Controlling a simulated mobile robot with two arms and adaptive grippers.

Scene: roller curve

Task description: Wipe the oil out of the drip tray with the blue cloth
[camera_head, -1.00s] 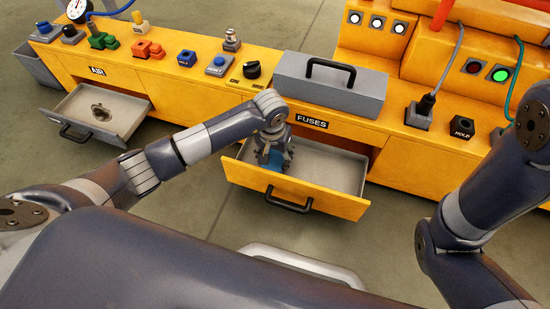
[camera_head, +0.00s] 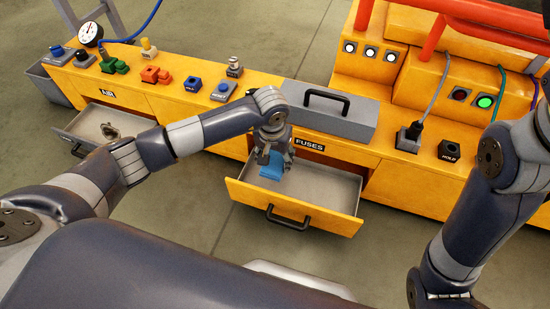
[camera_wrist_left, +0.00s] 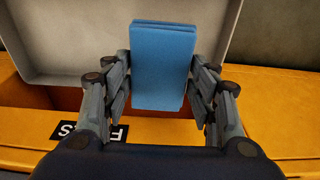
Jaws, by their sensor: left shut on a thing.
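The blue cloth (camera_head: 271,168) is a folded pad held between the fingers of my left gripper (camera_head: 271,158). In the left wrist view the cloth (camera_wrist_left: 162,65) sits between the two fingers of the gripper (camera_wrist_left: 160,85), which is shut on it. In the head view it hangs over the left part of the open FUSES drawer (camera_head: 320,187), above the drawer floor. A grey tray (camera_head: 85,126) pulled out under the AIR label holds a dark patch with a small object (camera_head: 109,131) in it. My right gripper is out of view; only its arm shows at the right.
A grey toolbox (camera_head: 328,110) with a black handle stands on the yellow console behind the FUSES drawer. Buttons, coloured blocks and a gauge (camera_head: 90,34) line the console top. A black plug (camera_head: 410,135) stands further right. The floor in front is clear.

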